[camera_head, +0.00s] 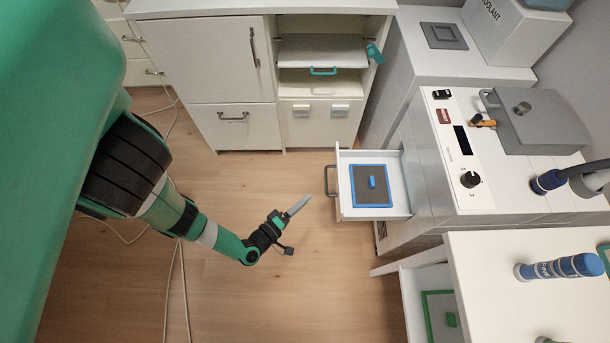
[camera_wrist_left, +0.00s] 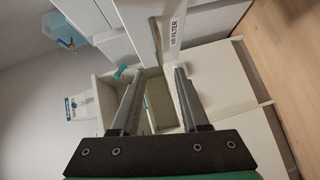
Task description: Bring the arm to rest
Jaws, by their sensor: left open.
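My left gripper (camera_head: 298,206) hangs over the wooden floor in the middle of the head view, left of the open white drawer and apart from it. From this angle its fingers overlap in the head view. In the left wrist view the two grey fingers of the gripper (camera_wrist_left: 161,72) stand apart with nothing between them. The wrist camera looks towards white cabinet fronts and an open compartment. My right gripper is not in view.
An open drawer (camera_head: 345,208) with a blue-edged grey panel (camera_head: 372,198) juts out right of the gripper. White cabinets (camera_head: 195,60) stand at the back. A control panel (camera_head: 460,145) and white table (camera_head: 500,300) are at right. The floor (camera_head: 290,260) around the gripper is clear.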

